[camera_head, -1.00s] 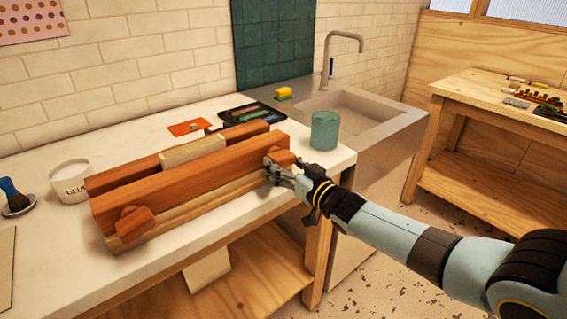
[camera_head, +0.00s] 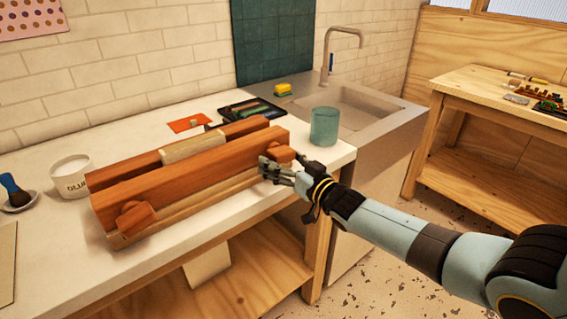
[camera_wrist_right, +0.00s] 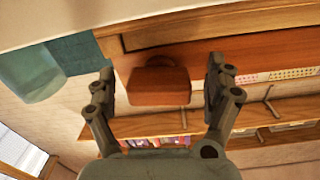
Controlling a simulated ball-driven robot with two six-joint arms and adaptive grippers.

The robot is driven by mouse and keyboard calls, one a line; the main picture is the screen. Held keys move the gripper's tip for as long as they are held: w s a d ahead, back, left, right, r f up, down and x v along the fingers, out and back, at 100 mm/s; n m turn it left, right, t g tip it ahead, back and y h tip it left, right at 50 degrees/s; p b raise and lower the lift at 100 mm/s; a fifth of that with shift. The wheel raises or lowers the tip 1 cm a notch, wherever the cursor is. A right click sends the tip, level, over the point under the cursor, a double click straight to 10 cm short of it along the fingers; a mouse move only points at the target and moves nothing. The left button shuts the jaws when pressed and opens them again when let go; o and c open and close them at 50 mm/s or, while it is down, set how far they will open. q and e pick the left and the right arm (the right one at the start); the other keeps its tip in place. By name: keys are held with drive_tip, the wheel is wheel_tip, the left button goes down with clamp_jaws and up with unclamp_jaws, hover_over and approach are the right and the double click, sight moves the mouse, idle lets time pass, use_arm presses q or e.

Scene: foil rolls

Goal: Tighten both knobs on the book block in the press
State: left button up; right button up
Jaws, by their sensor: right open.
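The wooden press (camera_head: 185,185) lies along the front of the white counter, with the pale book block (camera_head: 193,147) between its two red-brown beams. The left knob (camera_head: 135,219) is on the front beam's left end. The right knob (camera_head: 281,154) is at its right end, partly behind my right gripper (camera_head: 271,168). In the right wrist view, this knob (camera_wrist_right: 159,86) sits between the two fingers of my right gripper (camera_wrist_right: 160,95), with gaps on both sides. The fingers are open. My left gripper is in neither view.
A teal cup (camera_head: 324,126) stands right of the press, near the sink (camera_head: 350,100). A glue pot (camera_head: 72,177) and a brush in a dish (camera_head: 15,192) are at the left. A dark tray (camera_head: 250,111) and an orange card (camera_head: 189,122) lie behind.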

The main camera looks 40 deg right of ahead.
drive_tip(key=shift+s, duration=0.1)
drive_tip(key=s, duration=1.2)
drive_tip(key=shift+d, duration=0.35)
